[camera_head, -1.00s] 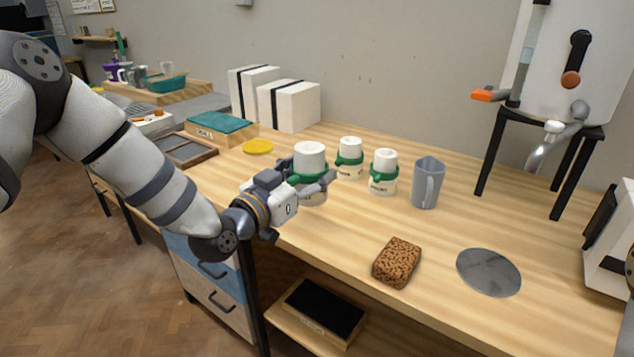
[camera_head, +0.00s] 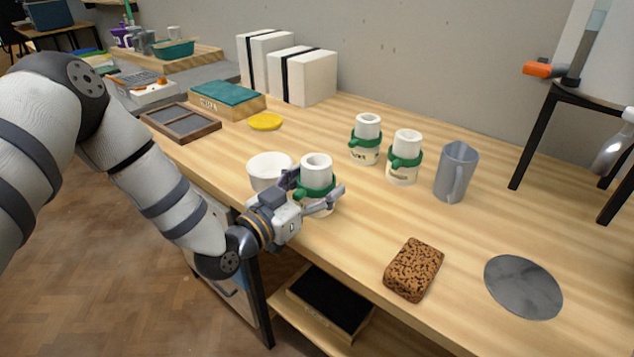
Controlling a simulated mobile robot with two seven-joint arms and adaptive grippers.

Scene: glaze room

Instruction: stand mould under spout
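My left gripper (camera_head: 318,194) is shut around a white mould (camera_head: 316,163) with a green band, near the table's front edge. The mould is upright; its lower part is partly hidden by the fingers, and I cannot tell whether it touches the table. Two similar banded moulds stand behind it to the right, one (camera_head: 367,148) at the left and one (camera_head: 404,171) nearer the jug. The grey spout (camera_head: 613,153) shows at the right edge, partly cut off, below the tank on its black stand (camera_head: 545,130). My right gripper is not in view.
A white bowl (camera_head: 268,163) stands just left of the held mould. A grey jug (camera_head: 456,173), a brown sponge (camera_head: 414,268) and a grey round disc (camera_head: 523,286) are to the right. A yellow disc (camera_head: 265,121) lies behind. The table between sponge and jug is clear.

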